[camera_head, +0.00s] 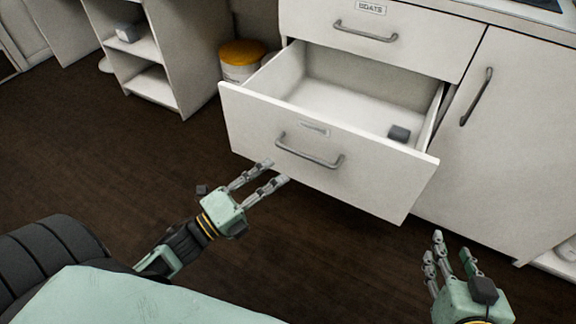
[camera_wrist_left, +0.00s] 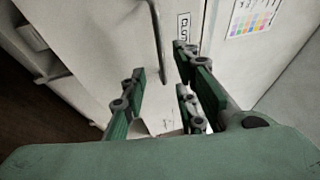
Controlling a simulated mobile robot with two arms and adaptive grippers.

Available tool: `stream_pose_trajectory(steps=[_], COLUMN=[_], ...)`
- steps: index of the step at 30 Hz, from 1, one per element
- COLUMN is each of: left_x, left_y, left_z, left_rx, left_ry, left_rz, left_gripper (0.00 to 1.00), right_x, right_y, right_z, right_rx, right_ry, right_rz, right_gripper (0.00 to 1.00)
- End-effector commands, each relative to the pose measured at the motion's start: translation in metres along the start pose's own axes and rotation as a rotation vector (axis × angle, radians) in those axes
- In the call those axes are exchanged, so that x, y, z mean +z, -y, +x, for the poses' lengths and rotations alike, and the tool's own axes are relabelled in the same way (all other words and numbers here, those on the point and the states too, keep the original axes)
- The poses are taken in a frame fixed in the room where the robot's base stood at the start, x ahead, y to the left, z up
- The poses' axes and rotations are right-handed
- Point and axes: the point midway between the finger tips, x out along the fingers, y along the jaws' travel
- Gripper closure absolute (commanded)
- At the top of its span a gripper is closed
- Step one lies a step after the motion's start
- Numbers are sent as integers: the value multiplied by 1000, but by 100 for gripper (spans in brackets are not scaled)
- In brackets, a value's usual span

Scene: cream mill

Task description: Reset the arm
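My left gripper (camera_head: 269,171) is in front of the open drawer (camera_head: 258,126), just below and left of its grey bar handle (camera_head: 309,154). Its fingers are spread and hold nothing. In the left wrist view the left gripper (camera_wrist_left: 165,85) has its fingers apart, with a dark handle (camera_wrist_left: 158,45) beyond them on a white front. My right gripper (camera_head: 452,250) is at the lower right, fingers pointing up and apart, empty.
A closed drawer (camera_head: 420,37) is above the open one, and a closed cabinet door (camera_head: 520,130) is at the right. A yellow-lidded tub (camera_head: 242,60) stands behind the drawer's left side. A white shelf unit (camera_head: 190,55) is further left. Dark floor (camera_head: 110,145) is clear at the left.

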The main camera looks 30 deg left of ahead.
Motion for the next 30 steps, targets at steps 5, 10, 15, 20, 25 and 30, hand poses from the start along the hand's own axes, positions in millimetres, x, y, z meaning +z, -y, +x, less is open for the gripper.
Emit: stream_pose_trajectory(steps=[5, 10, 15, 20, 25, 30], left_x=[0, 0, 0, 0, 0, 0], left_y=[0, 0, 0, 0, 1, 6], left_z=[-17, -20, -20, -20, -16, 4], left_rx=[0, -1, -1, -1, 2, 38], left_ry=[1, 0, 0, 0, 15, 136], left_rz=[-1, 0, 0, 0, -26, -259], left_gripper=[72, 72, 72, 72, 72, 72], right_x=[0, 0, 0, 0, 0, 0], right_y=[0, 0, 0, 0, 0, 0], right_z=[0, 0, 0, 0, 0, 0], right_rx=[0, 0, 0, 0, 0, 0], right_ry=[0, 1, 1, 1, 0, 0], right_rz=[0, 0, 0, 0, 0, 0], right_gripper=[60, 60, 60, 60, 60, 60])
